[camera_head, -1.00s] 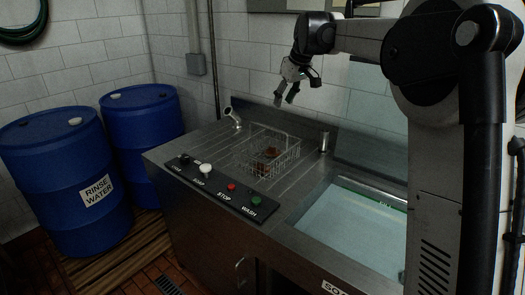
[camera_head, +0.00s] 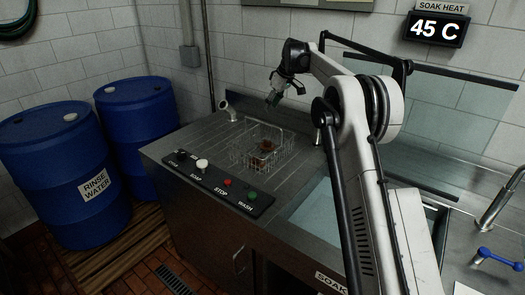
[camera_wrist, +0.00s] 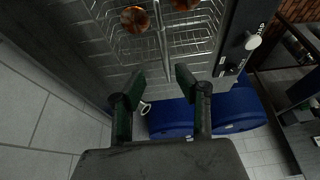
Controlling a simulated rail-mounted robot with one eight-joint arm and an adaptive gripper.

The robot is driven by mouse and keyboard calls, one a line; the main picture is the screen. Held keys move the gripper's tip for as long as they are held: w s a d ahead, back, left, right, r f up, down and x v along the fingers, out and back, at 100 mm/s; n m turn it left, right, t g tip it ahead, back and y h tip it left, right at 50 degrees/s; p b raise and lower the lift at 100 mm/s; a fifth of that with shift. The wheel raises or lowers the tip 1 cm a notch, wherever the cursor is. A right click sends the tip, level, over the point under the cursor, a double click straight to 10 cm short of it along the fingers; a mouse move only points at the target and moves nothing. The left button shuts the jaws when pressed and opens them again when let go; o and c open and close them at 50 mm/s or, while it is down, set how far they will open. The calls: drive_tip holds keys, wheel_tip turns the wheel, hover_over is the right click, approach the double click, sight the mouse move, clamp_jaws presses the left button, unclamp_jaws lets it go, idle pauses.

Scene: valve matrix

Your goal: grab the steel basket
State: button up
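The steel basket (camera_head: 243,157) is an open wire basket standing on the ribbed steel counter, with a thin raised wire handle. Brown, copper-coloured pieces (camera_head: 266,146) lie inside it. My gripper (camera_head: 272,99) is above the basket, apart from it, pointing down. In the wrist view my gripper (camera_wrist: 157,83) has its two dark fingers spread with nothing between them. The basket (camera_wrist: 125,48) fills the top of that view, and a bar of its handle runs down toward the gap between the fingertips.
A control panel (camera_head: 215,183) with several knobs lies along the counter's front, left of the basket. A water-filled soak sink (camera_head: 312,218) is to the right. Short steel pipes (camera_head: 229,108) stand behind the basket. Blue barrels (camera_head: 139,120) stand on the left.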

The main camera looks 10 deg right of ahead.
sight(263, 123)
drive_tip(key=shift+a+p+x, duration=0.2)
drive_tip(key=shift+p+x, duration=0.2)
drive_tip(key=shift+x, duration=1.9)
drive_tip(key=shift+a+p+x, duration=0.25)
drive_tip(key=shift+p+x, duration=0.1)
drive_tip(key=shift+x, duration=1.9)
drive_tip(key=shift+f, duration=0.35)
drive_tip(key=shift+f, duration=0.25)
drive_tip(key=shift+c, duration=0.2)
clamp_jaws()
drive_tip(key=shift+r, duration=0.1)
